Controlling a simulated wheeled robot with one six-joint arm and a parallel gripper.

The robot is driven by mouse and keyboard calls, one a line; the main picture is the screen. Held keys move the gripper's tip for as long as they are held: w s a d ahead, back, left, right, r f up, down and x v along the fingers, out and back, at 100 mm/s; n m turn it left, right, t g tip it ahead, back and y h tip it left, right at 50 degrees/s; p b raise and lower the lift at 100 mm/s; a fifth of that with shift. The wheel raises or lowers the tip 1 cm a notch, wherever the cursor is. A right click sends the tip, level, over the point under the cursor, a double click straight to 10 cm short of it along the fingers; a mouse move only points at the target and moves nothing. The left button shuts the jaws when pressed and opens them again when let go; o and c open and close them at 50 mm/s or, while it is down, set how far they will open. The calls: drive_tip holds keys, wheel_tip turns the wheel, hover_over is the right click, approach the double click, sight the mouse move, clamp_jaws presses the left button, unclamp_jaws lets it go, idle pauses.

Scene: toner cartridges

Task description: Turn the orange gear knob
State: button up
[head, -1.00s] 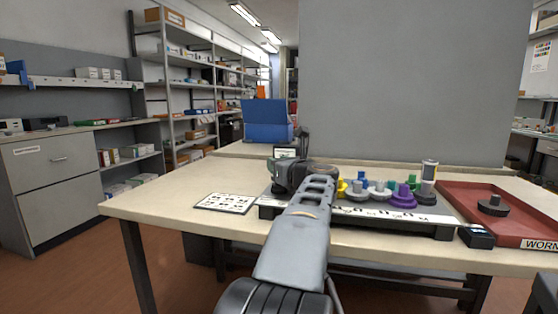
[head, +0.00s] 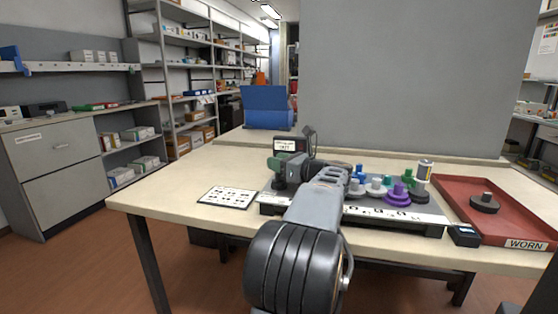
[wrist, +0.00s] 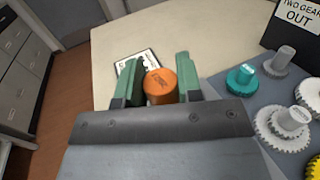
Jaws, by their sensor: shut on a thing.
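The orange gear knob (wrist: 160,86) shows in the wrist view as a round orange cap with a small dark mark on top. My gripper (wrist: 159,70) has its green fingers on either side of it, shut on it. In the head view my gripper (head: 281,172) is at the left end of the gear board (head: 436,230), and the orange knob is hidden there behind my arm. In the wrist view a teal gear (wrist: 241,76), grey gears (wrist: 279,61) and part of a yellow gear (wrist: 318,166) stand to the right of the knob.
A printed card (head: 229,197) lies left of the board. A small sign (head: 291,145) stands behind my gripper. A purple gear (head: 398,194) stands on the board. A red tray (head: 463,190) marked WORN holds a dark gear (head: 485,203) at the right.

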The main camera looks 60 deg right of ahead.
drive_tip(key=o, duration=0.9)
drive_tip(key=s+p, duration=0.1)
drive_tip(key=s, duration=0.3)
drive_tip(key=s+p, duration=0.1)
drive_tip(key=s, duration=0.4)
drive_tip(key=s+a+p, duration=0.1)
drive_tip(key=s, duration=0.3)
drive_tip(key=shift+s+p, duration=0.35)
